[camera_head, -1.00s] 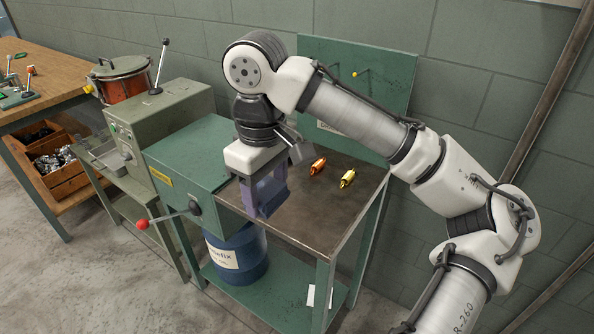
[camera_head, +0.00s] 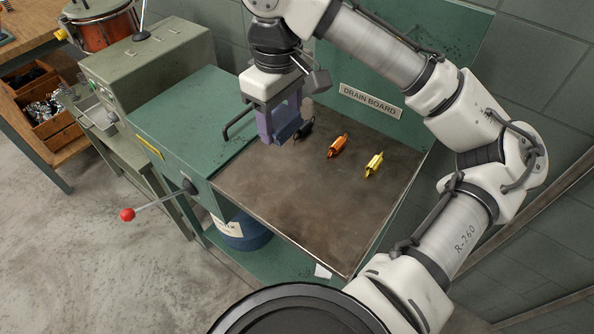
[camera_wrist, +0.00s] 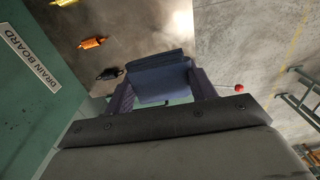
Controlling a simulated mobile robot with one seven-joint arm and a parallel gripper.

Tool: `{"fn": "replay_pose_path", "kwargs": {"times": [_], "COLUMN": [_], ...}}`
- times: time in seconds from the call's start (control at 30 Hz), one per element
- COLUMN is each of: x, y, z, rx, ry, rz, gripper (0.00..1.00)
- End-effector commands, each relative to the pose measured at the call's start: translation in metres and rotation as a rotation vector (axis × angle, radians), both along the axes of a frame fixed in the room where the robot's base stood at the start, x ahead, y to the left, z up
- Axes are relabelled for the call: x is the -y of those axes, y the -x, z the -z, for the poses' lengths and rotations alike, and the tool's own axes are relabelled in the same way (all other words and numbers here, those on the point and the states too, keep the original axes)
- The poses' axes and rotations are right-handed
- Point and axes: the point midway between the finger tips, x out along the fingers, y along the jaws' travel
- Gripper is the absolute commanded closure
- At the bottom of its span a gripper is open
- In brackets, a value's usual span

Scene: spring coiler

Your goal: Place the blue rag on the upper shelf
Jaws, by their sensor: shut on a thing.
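My gripper (camera_head: 279,122) is shut on the blue rag (camera_head: 288,131), a folded dark-blue block between the purple fingers. In the wrist view the rag (camera_wrist: 158,82) spans the space between both fingers. My gripper holds it over the back left part of the brown metal top (camera_head: 300,205) of the green stand, beside the green box. A small gap or contact below the rag cannot be told. The stand's lower green shelf (camera_head: 283,262) is partly hidden by the top. Which level is the upper shelf is not labelled.
Black (camera_head: 304,129), orange (camera_head: 338,145) and yellow (camera_head: 374,164) small parts lie along the back of the top, below the "DRAIN BOARD" sign (camera_head: 370,101). The green box (camera_head: 190,115) has a red-knobbed lever (camera_head: 128,214). A blue drum (camera_head: 243,238) stands below. The top's front is clear.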

Motion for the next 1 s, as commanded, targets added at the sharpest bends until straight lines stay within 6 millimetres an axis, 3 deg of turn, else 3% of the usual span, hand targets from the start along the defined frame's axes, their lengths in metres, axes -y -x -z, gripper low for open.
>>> {"fn": "replay_pose_path", "kwargs": {"times": [0.1,0.43,1.0], "x": [0.000,0.000,0.000], "y": [0.001,0.001,0.001], "z": [0.033,0.116,0.178], "rx": [-0.005,-0.003,-0.001], "ry": [-0.005,-0.001,-0.001], "rz": [-0.002,-0.001,-0.002], "gripper": [0.66,0.66,0.66]}}
